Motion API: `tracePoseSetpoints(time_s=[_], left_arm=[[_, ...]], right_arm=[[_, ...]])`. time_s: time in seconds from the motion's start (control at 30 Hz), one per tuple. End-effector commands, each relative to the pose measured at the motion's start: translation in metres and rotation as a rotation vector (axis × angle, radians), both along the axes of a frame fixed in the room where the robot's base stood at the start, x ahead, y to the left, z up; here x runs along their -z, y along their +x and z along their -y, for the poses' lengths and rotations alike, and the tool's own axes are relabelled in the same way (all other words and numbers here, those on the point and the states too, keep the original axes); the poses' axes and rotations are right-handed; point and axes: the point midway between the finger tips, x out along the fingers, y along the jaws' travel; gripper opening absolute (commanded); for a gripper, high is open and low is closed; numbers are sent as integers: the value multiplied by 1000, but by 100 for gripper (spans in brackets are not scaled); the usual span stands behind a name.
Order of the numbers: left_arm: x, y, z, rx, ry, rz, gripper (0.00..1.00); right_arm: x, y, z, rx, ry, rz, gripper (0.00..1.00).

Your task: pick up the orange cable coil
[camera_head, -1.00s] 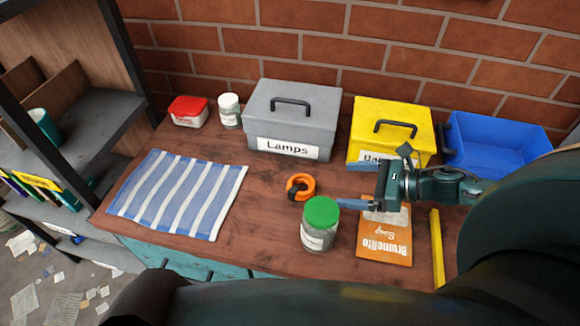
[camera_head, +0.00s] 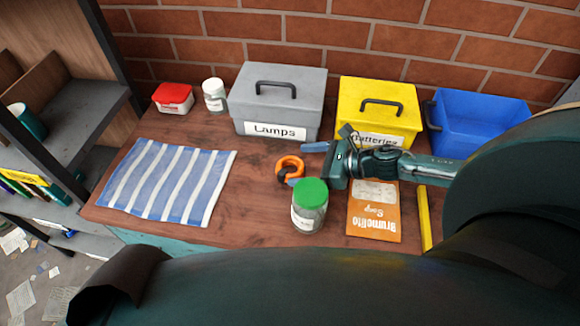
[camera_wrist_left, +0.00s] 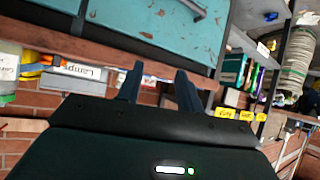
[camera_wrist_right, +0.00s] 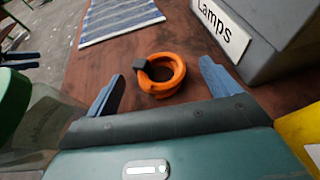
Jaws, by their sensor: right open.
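The orange cable coil (camera_head: 289,166) lies flat on the wooden bench, behind the green-lidded jar (camera_head: 309,205). It has a dark clip on one side. My right gripper (camera_head: 306,164) is open and reaches in from the right, its fingers pointing at the coil. In the right wrist view the coil (camera_wrist_right: 160,74) sits ahead, between the two blue fingertips (camera_wrist_right: 157,80), and no finger visibly grips it. My left gripper (camera_wrist_left: 160,82) shows in its own wrist view with its fingers apart and nothing between them. It faces the teal drawers and shelf.
The jar stands close to the right gripper's near finger. Behind are a grey Lamps box (camera_head: 277,104), a yellow Batteries box (camera_head: 374,112) and a blue bin (camera_head: 478,126). An orange packet (camera_head: 374,222) lies right of the jar. A striped cloth (camera_head: 168,182) lies left.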

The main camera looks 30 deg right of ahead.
Motion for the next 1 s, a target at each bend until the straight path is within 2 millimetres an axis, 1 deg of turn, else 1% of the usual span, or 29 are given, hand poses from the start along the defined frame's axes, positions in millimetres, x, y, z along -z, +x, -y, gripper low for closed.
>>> tracePoseSetpoints(time_s=[0.07,0.23,0.37,0.57,1.0], left_arm=[[-4,-1,-1,-4,3,-6,36],[0,-2,-4,-12,9,-23,36],[0,-2,-6,-18,9,-24,36],[0,-2,-6,-21,8,-23,36],[0,-2,-5,-19,7,-24,36]], right_arm=[[1,8,-10,0,3,2,88],[12,23,-26,1,2,2,88],[16,26,-30,0,0,1,88],[17,26,-30,0,1,1,88],[17,26,-29,0,1,1,52]])
